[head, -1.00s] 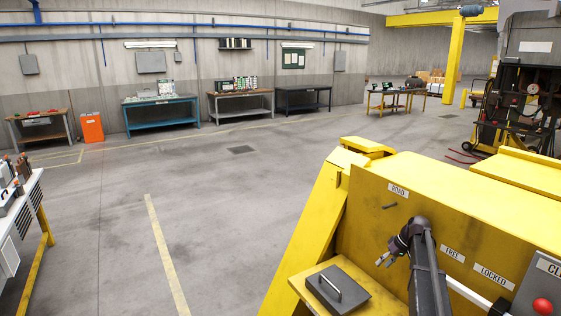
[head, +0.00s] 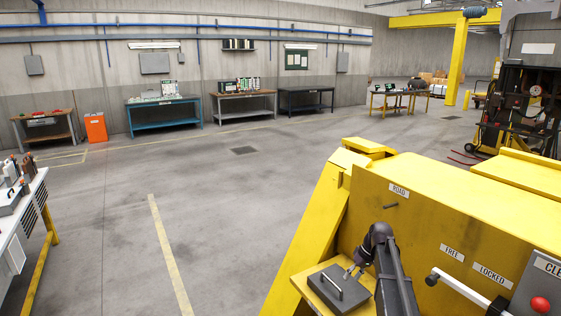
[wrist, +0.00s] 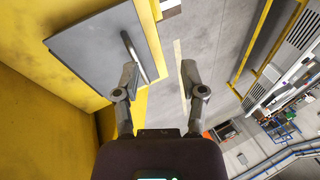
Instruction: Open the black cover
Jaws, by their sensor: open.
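The black cover (head: 337,290) is a dark grey flat plate with a light bar handle (head: 332,287) on top. It lies flat and closed on a yellow ledge of the machine. In the wrist view the cover (wrist: 85,50) fills the upper left, with its handle (wrist: 134,56) near its right edge. My gripper (head: 351,275) is at the cover's far right side in the head view, near the handle. In the wrist view my gripper (wrist: 158,75) is open and empty, with the handle beyond the left finger, and contact cannot be told.
A lever with a white bar (head: 460,290) and a red button (head: 540,305) are at right. A small peg (head: 390,206) sticks out above my arm. The floor (head: 230,210) at left is clear.

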